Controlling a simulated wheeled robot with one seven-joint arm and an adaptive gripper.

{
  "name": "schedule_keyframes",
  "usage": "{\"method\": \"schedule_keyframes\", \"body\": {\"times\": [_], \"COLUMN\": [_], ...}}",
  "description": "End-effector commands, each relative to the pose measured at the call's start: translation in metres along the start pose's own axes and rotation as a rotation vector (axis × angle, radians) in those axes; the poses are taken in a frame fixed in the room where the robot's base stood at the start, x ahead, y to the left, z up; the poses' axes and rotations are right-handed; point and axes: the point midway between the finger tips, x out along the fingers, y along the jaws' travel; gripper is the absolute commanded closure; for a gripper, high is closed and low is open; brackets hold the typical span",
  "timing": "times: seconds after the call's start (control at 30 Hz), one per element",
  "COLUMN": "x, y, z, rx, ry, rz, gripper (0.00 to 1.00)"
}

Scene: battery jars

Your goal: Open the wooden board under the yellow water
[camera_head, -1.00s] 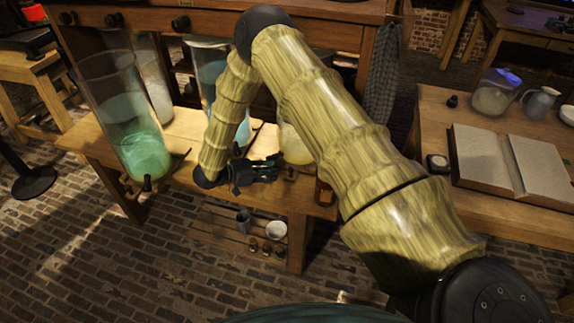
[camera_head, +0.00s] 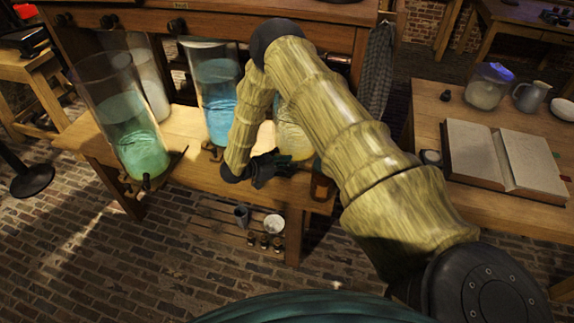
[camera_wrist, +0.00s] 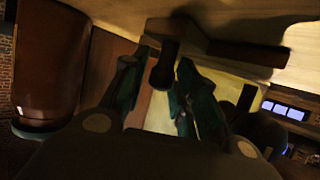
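The jar of yellow water (camera_head: 291,138) stands at the right part of the wooden bench, partly hidden behind my arm. My gripper (camera_head: 283,166) is low in front of this jar, close to the bench edge. In the wrist view my gripper (camera_wrist: 157,92) has its two dark green fingers apart, with a dark round-ended knob (camera_wrist: 163,70) showing between or just beyond them. I cannot tell whether the fingers touch it. A dark wooden bar (camera_wrist: 245,52) reaches from behind the knob to the right. The board under the yellow jar is hidden in the head view.
A jar of green water (camera_head: 140,150) and a jar of blue water (camera_head: 217,90) stand on the bench (camera_head: 185,130) to the left. A table with an open book (camera_head: 480,155) is at the right.

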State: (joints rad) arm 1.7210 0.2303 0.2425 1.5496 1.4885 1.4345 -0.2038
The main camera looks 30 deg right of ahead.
Motion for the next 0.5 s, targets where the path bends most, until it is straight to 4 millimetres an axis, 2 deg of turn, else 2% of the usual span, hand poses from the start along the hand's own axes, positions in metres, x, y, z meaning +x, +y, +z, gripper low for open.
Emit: {"method": "schedule_keyframes", "body": {"times": [0.03, 0.2, 0.5], "x": [-0.0002, -0.0004, -0.0026], "y": [-0.0001, -0.0002, 0.0018], "z": [0.0000, 0.0000, 0.0008], "rx": [0.000, 0.000, -0.001], "ry": [0.000, 0.000, 0.000], "rz": [0.000, 0.000, -0.001], "gripper": [0.71, 1.00, 1.00]}}
